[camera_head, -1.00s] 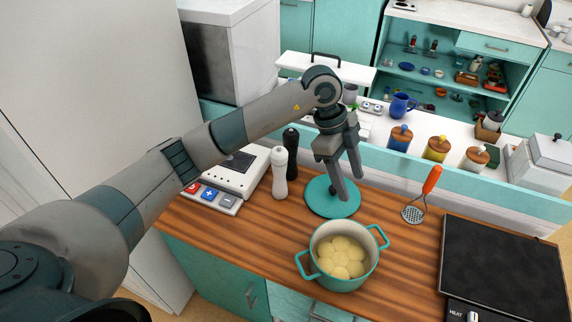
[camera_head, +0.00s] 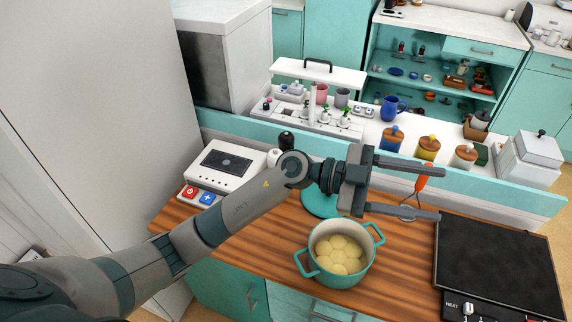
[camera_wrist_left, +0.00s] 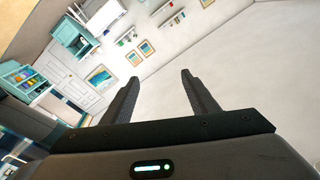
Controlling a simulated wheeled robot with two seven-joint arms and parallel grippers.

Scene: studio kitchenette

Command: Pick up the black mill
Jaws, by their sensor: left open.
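The black mill (camera_head: 286,139) stands on the wooden counter behind my left forearm. Only its dark top shows; the arm and the white mill hide the rest. The top of the white mill (camera_head: 273,156) shows just in front of it to the left. My left gripper (camera_head: 438,192) is open and empty, to the right of the mills, with its fingers pointing right. In the left wrist view the open fingers (camera_wrist_left: 160,95) have nothing between them and face the room's wall. My right gripper is not in view.
A teal pot of pale round food (camera_head: 340,255) stands below the left gripper. A teal round mat (camera_head: 318,203), an orange-handled masher (camera_head: 422,183) and a black cooktop (camera_head: 498,265) lie nearby. A white scale (camera_head: 228,165) sits at left.

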